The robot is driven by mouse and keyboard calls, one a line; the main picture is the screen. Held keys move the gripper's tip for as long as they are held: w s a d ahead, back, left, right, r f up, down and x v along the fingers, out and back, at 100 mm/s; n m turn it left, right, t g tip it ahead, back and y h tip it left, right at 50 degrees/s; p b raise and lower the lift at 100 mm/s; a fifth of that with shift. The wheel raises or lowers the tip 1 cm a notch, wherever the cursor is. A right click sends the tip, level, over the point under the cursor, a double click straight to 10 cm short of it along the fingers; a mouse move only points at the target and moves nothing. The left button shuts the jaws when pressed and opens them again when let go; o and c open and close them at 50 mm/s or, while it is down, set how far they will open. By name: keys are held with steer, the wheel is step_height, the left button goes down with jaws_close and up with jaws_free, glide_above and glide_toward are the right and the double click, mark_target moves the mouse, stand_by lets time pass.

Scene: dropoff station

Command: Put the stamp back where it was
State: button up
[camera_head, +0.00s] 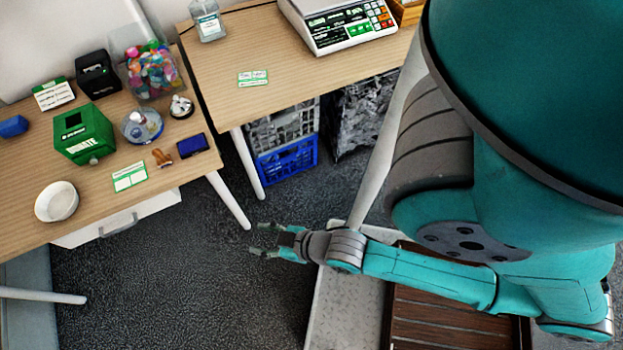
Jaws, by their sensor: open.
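A small brown stamp (162,157) stands on the left wooden table (100,187), near its right end. A dark blue ink pad (193,146) lies just right of the stamp. A white and green card (130,176) lies to the left of and in front of the stamp. My gripper (259,239) is open and empty. It is out over the dark floor, to the right of and below the left table in the picture, well apart from the stamp.
Near the stamp are a green donation box (84,134), a round blue-rimmed container (142,125), a jar of colourful items (152,72) and a white bowl (57,201). A second table (225,52) holds a scale (340,22); crates (287,160) sit beneath.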

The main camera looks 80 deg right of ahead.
steer(key=s+a+r+t+y, duration=0.1)
steer(key=s+a+r+t, duration=0.1)
steer(key=s+r, duration=1)
steer(key=shift+s+t, duration=0.15)
steer(key=shift+t, duration=0.35)
steer(key=shift+a+r, duration=0.1)
stand_by(0.8)
